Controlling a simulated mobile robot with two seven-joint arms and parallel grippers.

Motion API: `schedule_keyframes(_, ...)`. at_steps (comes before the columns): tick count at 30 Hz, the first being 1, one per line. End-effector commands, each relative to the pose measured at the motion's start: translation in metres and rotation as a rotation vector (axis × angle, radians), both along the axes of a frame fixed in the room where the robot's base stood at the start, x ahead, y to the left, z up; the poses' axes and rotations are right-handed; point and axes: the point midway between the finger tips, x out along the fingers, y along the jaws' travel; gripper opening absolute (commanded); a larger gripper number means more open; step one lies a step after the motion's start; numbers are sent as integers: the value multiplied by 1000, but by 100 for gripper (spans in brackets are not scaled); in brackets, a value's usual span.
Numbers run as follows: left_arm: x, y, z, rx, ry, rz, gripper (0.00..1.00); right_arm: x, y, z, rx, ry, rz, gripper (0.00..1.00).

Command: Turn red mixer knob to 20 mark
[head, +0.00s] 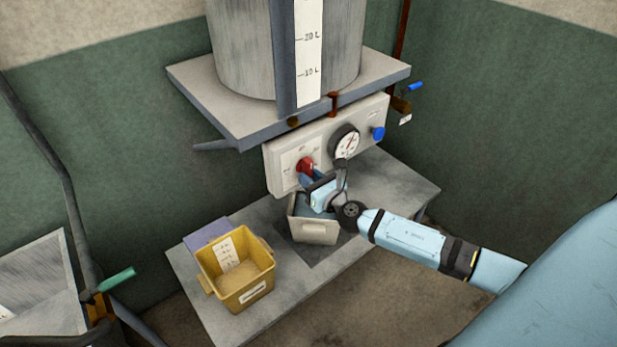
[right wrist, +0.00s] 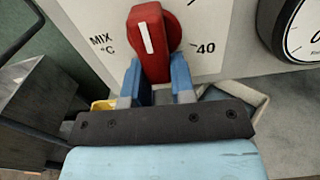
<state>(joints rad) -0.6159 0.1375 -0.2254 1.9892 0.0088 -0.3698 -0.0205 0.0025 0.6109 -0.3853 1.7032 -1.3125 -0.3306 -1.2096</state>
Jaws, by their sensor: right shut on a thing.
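The red mixer knob (head: 305,165) is on the left part of the pale control panel. In the right wrist view the knob (right wrist: 150,45) fills the top middle, its white pointer line aimed up and slightly left. The dial shows "MIX °C" to its left and "40" to its lower right. No 20 mark is legible. My right gripper (head: 309,175) is at the panel, its blue fingers (right wrist: 157,68) on both sides of the knob's lower part, shut on it. My left gripper is not in view.
A round gauge (head: 344,142) and a blue knob (head: 378,133) sit right of the red knob. Below stand a pale bin (head: 314,232) and a yellow bin (head: 226,295) on the grey bench (head: 190,290). A large tank (head: 240,60) stands above on a shelf.

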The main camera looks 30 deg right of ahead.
Motion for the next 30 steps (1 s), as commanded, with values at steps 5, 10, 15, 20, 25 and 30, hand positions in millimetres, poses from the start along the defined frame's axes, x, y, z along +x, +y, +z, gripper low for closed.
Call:
schedule_keyframes(5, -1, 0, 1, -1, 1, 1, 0, 0, -1, 0, -42, -3, 1, 0)
schedule_keyframes(10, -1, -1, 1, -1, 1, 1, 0, 0, -1, 0, -55, -4, 0, 0)
schedule_keyframes(15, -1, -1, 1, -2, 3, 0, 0, 0, -1, 0, -56, -4, 0, 0)
schedule_keyframes(20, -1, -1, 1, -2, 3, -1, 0, 0, -1, 0, -56, -4, 0, 26)
schedule_keyframes(25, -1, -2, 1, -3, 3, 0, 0, 0, -2, 0, -55, -4, 0, 49)
schedule_keyframes(30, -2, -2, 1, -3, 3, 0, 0, 0, -2, 0, -54, -4, 0, 49)
